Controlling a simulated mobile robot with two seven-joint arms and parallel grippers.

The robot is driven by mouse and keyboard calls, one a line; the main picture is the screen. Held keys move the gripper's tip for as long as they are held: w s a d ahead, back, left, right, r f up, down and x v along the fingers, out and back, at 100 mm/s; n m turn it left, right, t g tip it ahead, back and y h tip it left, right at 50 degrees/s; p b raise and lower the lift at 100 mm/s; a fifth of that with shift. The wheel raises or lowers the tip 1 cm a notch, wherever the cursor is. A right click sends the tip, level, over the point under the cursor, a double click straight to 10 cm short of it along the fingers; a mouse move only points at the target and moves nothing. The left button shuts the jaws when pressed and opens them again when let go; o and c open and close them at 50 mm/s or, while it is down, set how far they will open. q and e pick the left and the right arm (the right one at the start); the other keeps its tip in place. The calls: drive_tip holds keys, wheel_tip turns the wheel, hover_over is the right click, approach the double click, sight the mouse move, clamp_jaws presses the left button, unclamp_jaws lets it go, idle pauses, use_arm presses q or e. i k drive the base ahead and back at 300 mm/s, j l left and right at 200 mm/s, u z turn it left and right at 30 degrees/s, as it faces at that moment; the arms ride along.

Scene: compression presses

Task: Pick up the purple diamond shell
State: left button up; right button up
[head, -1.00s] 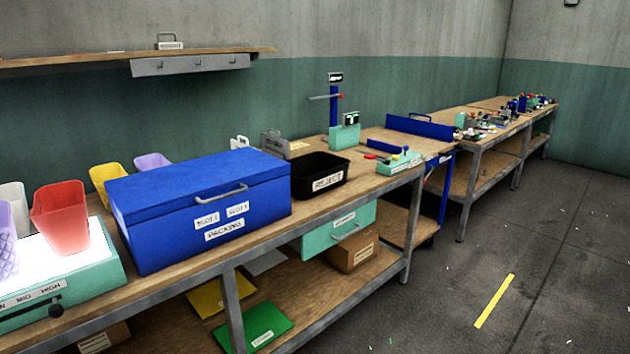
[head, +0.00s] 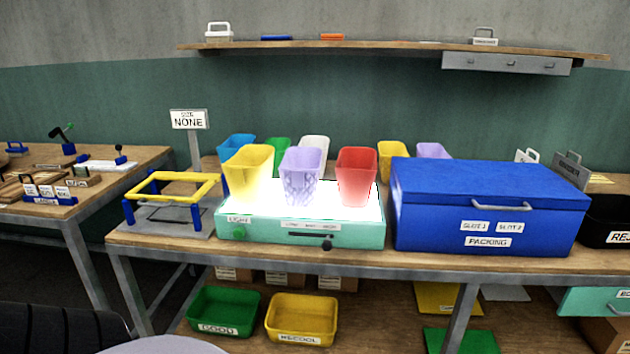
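The purple shell with a diamond pattern (head: 301,178) stands upright on the lit white top of the light box (head: 350,235), in the middle of the head view. A yellow shell (head: 248,173) stands to its left and a red shell (head: 356,177) to its right on the same box. A second purple shell (head: 433,150) stands behind the blue packing box, mostly hidden, so its pattern cannot be seen. Neither of my grippers is in view.
The blue packing box (head: 490,205) stands right of the light box. A yellow frame on blue posts (head: 172,186) stands left. Blue (head: 236,146), green (head: 279,151), white (head: 314,143) and yellow (head: 393,160) shells stand behind. Green (head: 222,311) and yellow (head: 301,318) bins sit below.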

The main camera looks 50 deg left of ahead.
sight(302, 178)
drive_tip(key=u, duration=1.65)
